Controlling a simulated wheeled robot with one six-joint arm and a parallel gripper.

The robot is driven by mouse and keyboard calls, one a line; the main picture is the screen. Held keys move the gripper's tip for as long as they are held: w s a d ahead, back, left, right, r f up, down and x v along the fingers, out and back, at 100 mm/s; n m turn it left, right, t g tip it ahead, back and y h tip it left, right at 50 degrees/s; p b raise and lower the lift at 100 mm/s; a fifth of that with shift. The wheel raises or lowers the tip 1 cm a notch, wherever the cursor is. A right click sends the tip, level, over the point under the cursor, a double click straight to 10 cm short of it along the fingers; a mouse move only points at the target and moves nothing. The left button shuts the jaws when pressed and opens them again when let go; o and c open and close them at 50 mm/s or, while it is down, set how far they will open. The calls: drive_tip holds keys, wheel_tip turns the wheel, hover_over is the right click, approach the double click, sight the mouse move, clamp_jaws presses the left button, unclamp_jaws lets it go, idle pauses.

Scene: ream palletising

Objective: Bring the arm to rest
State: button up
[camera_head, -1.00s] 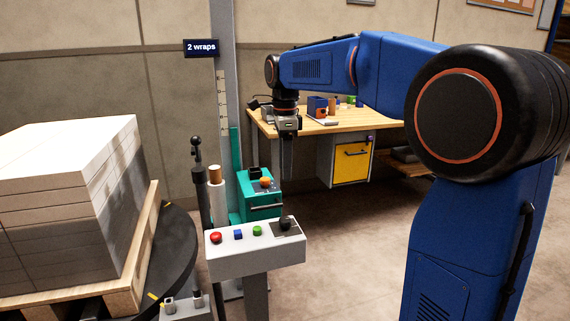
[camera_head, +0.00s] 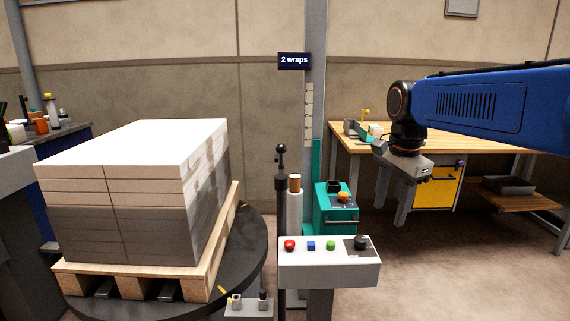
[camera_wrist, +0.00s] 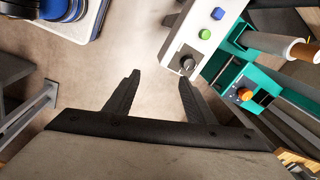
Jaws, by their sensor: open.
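My gripper (camera_head: 392,205) hangs with its fingers pointing down at the end of my blue arm, in the right half of the head view. It is to the right of the white control panel (camera_head: 318,275) and in front of the workbench. In the wrist view my gripper (camera_wrist: 156,82) has its two dark fingers apart with nothing between them. Bare floor shows beyond the fingers, and the control panel (camera_wrist: 207,22) with its knob lies close by the right finger.
A stack of reams (camera_head: 130,190) sits on a wooden pallet (camera_head: 130,268) on a dark turntable (camera_head: 252,262) at left. A teal wrapper carriage (camera_head: 330,212) stands by the mast under a "2 wraps" display (camera_head: 294,61). A wooden workbench (camera_head: 470,130) is behind my arm; floor at right is clear.

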drive_tip(key=s+d+f+n+t, duration=0.1)
drive_tip(key=s+f+n, duration=0.6)
drive_tip(key=s, duration=0.4)
drive_tip(key=s+d+f+n+t, duration=0.2)
drive_tip(key=s+f+n, duration=0.5)
drive_tip(key=s, duration=0.4)
drive_tip(key=shift+f, duration=0.45)
